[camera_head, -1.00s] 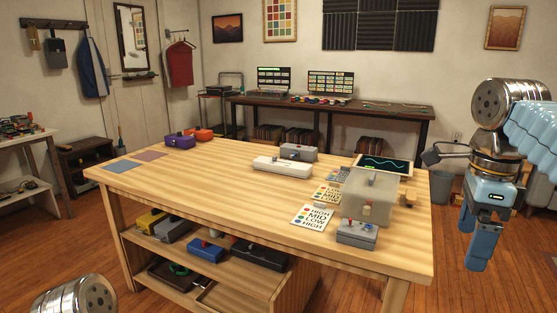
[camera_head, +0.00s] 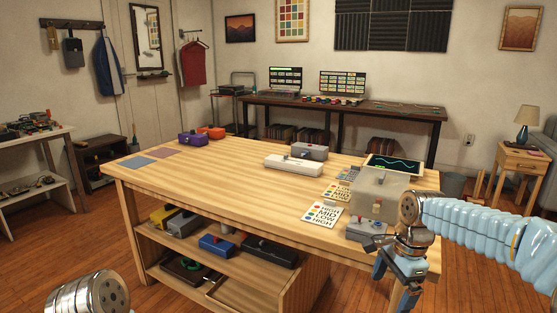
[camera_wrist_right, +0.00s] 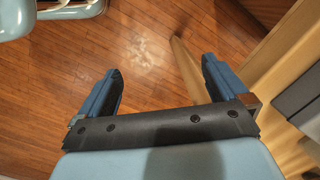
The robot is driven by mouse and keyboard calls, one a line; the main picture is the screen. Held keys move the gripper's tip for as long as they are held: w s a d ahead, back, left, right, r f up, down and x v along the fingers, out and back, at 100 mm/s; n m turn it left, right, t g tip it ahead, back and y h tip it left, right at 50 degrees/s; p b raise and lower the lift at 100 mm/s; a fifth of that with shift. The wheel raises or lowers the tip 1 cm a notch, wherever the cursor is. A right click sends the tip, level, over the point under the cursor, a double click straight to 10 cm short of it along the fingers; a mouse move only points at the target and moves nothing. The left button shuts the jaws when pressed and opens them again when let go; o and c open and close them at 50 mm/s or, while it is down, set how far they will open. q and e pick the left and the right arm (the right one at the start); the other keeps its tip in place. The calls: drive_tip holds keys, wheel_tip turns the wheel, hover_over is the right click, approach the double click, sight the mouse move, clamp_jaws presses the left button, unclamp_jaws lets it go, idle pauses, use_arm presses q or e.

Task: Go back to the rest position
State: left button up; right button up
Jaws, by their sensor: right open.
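My right gripper (camera_head: 388,292) hangs at the right front corner of the wooden table, pointing down, in the head view. In the right wrist view its two blue fingers (camera_wrist_right: 160,88) are spread apart with nothing between them, over the wood floor. Part of my left arm shows at the bottom left of the head view, but its gripper is out of the frame.
The wooden table (camera_head: 220,175) is close beside my right gripper. On it, near that corner, stand a clear box (camera_head: 385,190), a grey switch box (camera_head: 362,231) and a printed card (camera_head: 322,216). A side table with a lamp (camera_head: 525,120) stands at the far right.

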drive_tip(key=s+a+f+n+y, duration=0.15)
drive_tip(key=a+f+n, duration=0.3)
drive_tip(key=f, duration=0.75)
drive_tip(key=s+a+f+n+y, duration=0.1)
drive_tip(key=s+a+f+n, duration=0.3)
drive_tip(key=f, duration=0.9)
drive_tip(key=s+a+f+n, duration=0.2)
drive_tip(key=s+a+f, duration=0.1)
drive_tip(key=s+f, duration=0.3)
drive_tip(key=s+a+f+n, duration=0.3)
drive_tip(key=s+f, duration=0.3)
drive_tip(key=s, duration=0.2)
drive_tip(key=shift+f, duration=0.15)
drive_tip(key=shift+s+n, duration=0.1)
drive_tip(key=shift+n, duration=0.15)
